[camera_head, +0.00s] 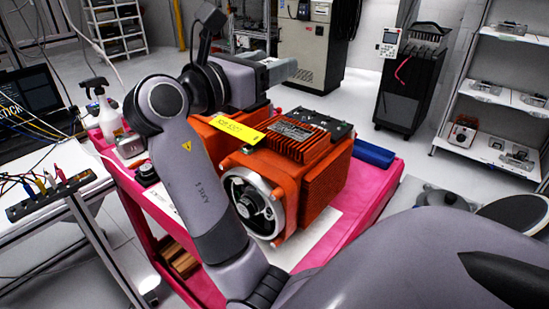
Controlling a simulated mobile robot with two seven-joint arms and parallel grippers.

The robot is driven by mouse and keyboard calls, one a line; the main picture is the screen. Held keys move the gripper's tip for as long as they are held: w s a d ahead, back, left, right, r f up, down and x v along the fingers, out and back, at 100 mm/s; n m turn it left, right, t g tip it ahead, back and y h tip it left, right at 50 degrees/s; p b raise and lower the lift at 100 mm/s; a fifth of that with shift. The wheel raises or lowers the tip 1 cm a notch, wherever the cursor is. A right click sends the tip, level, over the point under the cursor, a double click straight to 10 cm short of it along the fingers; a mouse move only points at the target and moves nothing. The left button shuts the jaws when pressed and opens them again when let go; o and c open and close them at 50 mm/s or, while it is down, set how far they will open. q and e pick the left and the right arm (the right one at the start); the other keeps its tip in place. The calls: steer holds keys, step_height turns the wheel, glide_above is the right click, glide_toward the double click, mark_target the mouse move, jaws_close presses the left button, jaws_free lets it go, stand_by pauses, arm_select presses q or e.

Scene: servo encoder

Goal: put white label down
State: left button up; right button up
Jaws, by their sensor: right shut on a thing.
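My right gripper (280,71) is above the back of the orange servo motor (317,178), at the end of my grey arm. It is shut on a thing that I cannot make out. I cannot pick out a white label for certain. My forearm hides part of the cart and the motor's left side. My left gripper is not in view.
White sheets (318,247) lie under the motor. A blue block (373,153) is behind it. A spray bottle (101,108) stands at the cart's back left. A bench with cables (48,193) is at the left, shelves (505,95) at the right.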

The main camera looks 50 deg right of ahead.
step_height(320, 180, down, 18)
steer(key=shift+f+b, duration=0.15)
steer(key=shift+b, duration=0.6)
steer(key=shift+f, duration=0.1)
